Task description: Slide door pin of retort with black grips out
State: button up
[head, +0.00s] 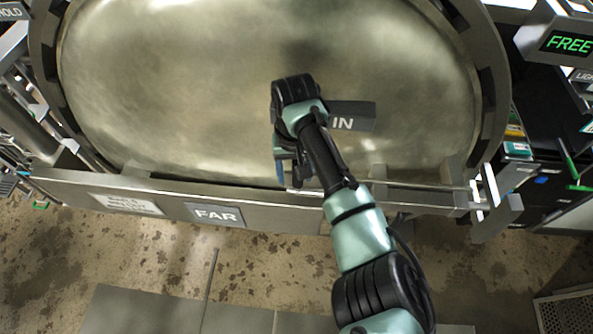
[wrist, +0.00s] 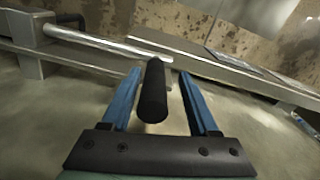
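The retort door (head: 250,70) is a large, round, dull metal face in the head view. The door pin (head: 425,187) is a shiny horizontal rod along the door's lower edge. In the wrist view the pin (wrist: 100,42) runs in from a bracket at upper left to a black cylindrical grip (wrist: 152,92). My gripper (wrist: 160,74) is open, with blue fingers on either side of the grip. Gaps show on both sides, the wider one at the right finger. In the head view my gripper (head: 290,172) is partly hidden by my arm, and the grip cannot be made out.
A dark "IN" sign (head: 352,116) sticks out beside my wrist. A metal beam with a "FAR" plate (head: 214,215) runs below the door. A green "FREE" display (head: 568,43) is at upper right.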

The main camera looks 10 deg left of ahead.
jog(key=shift+d, duration=0.1)
notch_tip(320, 180, up, 12)
jog(key=b, duration=0.2)
jog(key=shift+f+b, duration=0.2)
jog(key=shift+b, duration=0.1)
jog(key=shift+r, duration=0.7)
jog(key=shift+s+f, duration=0.1)
